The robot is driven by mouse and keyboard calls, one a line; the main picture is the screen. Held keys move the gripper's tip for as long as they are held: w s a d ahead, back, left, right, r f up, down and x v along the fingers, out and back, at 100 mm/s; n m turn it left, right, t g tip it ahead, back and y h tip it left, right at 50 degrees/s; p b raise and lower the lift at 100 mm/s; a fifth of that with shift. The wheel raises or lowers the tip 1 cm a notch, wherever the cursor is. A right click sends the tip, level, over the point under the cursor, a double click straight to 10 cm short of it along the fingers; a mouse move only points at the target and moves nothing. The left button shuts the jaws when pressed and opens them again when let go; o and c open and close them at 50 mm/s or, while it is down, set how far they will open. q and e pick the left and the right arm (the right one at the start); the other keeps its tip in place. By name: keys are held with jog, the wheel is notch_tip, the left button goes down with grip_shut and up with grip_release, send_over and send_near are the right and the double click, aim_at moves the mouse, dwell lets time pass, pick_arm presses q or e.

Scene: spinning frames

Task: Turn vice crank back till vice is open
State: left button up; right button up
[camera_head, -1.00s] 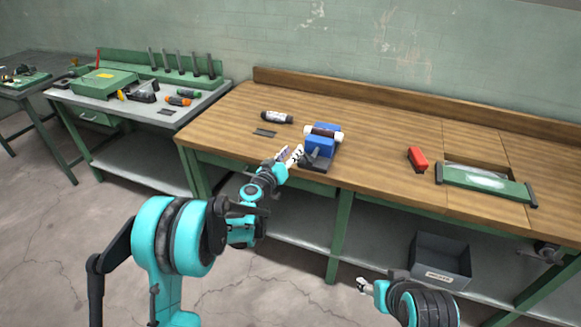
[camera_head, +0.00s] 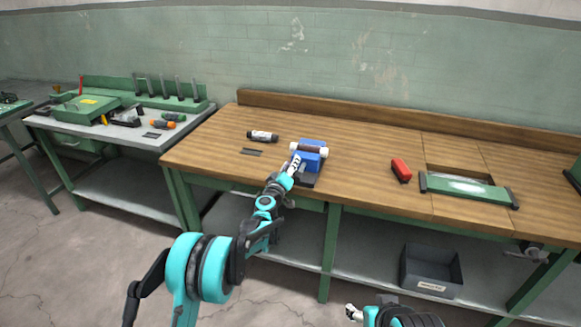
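The blue vice (camera_head: 310,154) stands near the front edge of the wooden workbench (camera_head: 370,150). A cylindrical piece with a brown middle and white ends lies across the top of the vice. My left gripper (camera_head: 293,166) is at the vice's front left side, close to its dark base. The crank is too small, or hidden behind the gripper, to make out. I cannot tell whether the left gripper touches it or how its fingers stand. My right gripper (camera_head: 353,312) is low in front of the bench, away from the vice, and small in view.
A red block (camera_head: 401,171) and a green-framed tray (camera_head: 466,187) lie to the right. A grey bin (camera_head: 431,270) sits on the lower shelf. The bench behind the vice is clear.

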pick_arm(q)
grip_shut()
jog(key=shift+a, duration=0.1)
jog(key=shift+w+a+f+n+b, duration=0.1)
jog(key=shift+a+f+n+b, duration=0.4)
jog(key=shift+n, duration=1.1)
jog(key=shift+w+a+f+n+b, duration=0.15)
jog(key=shift+f+n, duration=0.55)
jog(key=shift+n, duration=0.9)
jog(key=shift+w+a+f+n+b, duration=0.15)
jog(key=shift+a+f+n, duration=0.35)
jog(key=shift+n, duration=1.1)
jog(key=shift+d+f, duration=0.1)
jog(key=shift+f, duration=0.05)
